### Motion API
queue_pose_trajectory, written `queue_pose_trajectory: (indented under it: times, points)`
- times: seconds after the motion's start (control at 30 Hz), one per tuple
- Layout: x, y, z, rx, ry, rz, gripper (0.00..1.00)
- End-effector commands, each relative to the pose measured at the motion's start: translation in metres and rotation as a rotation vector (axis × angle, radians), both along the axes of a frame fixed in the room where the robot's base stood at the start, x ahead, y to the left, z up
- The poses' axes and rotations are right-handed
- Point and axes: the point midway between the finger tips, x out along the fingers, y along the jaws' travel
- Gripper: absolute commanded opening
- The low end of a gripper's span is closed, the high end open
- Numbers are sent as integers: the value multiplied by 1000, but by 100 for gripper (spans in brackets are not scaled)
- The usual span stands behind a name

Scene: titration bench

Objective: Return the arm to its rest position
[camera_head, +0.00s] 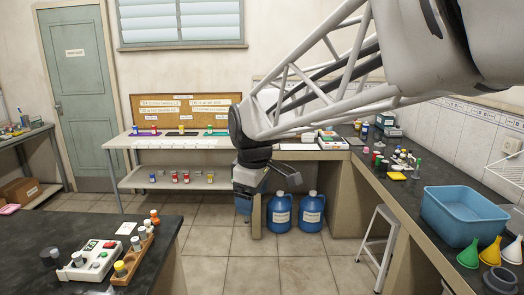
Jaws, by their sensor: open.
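My arm enters from the upper right and reaches toward the middle of the view. My gripper (247,190) hangs at its end, pointing down, above the open tiled floor between the benches. It is open, with nothing seen in it. The fingertips are small and dark against the blue containers behind, so their details are hard to make out.
A dark bench (120,222) at the front left holds a white device (90,258) and a wooden rack (133,262) with bottles. Blue jugs (311,213) stand behind on the floor. A blue basin (462,214) and funnels are on the right bench. A stool (378,240) stands beside it.

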Motion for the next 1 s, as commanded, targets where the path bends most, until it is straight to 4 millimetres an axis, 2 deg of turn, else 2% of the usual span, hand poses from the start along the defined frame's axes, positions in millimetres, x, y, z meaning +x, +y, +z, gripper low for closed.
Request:
queue_pose_trajectory:
  times: [0.03,0.2,0.5,0.8,1.0]
  points:
    - [-10,-15,0,6,-4,-52,81]
    - [-44,-58,-4,30,-12,-237,81]
    - [-109,-124,-20,74,-27,-562,81]
    - [-179,-174,-46,122,-45,-889,81]
    - [-219,-196,-66,153,-57,-1076,81]
